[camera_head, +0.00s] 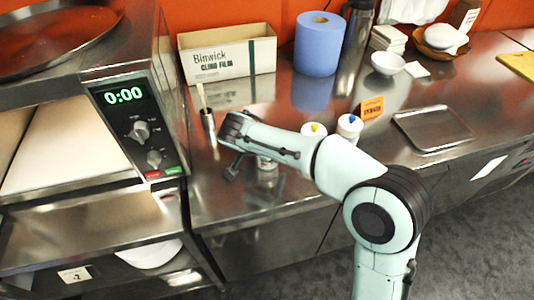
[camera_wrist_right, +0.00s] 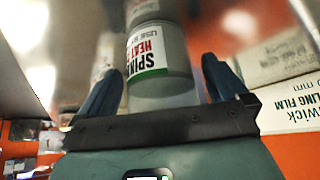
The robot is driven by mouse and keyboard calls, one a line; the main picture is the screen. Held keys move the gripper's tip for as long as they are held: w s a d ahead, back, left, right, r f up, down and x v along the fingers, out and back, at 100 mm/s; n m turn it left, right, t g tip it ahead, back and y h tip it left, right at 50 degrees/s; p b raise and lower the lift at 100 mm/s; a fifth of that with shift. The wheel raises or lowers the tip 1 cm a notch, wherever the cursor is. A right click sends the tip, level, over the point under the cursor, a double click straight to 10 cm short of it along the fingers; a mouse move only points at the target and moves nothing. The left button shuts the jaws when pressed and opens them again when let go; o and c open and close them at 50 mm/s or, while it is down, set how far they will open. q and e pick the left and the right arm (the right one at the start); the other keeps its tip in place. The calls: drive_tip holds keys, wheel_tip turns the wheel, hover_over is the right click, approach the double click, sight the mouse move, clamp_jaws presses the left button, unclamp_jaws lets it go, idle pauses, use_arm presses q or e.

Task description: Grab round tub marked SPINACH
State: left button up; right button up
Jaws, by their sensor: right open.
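The round tub marked SPINACH stands on the steel counter. In the right wrist view the tub (camera_wrist_right: 165,60) shows upside down, with a white and green label reading SPIN and HEAT in part. In the head view only a small part of the tub (camera_head: 267,166) shows below my right forearm. My right gripper (camera_wrist_right: 160,68) is open, with one dark finger on each side of the tub; I cannot tell whether either finger touches it. In the head view my right gripper (camera_head: 244,162) is partly hidden by its own wrist. My left gripper is out of view.
A steel holder (camera_head: 209,128) stands close behind my right gripper. A cling film box (camera_head: 226,57) and blue roll (camera_head: 319,45) stand at the back. Bottles with yellow (camera_head: 314,129) and blue (camera_head: 349,127) tips are beside my arm. An oven (camera_head: 140,125) bounds the left; a tray (camera_head: 432,128) lies right.

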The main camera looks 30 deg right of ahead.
drive_tip(key=c, duration=1.2)
drive_tip(key=shift+r, duration=0.15)
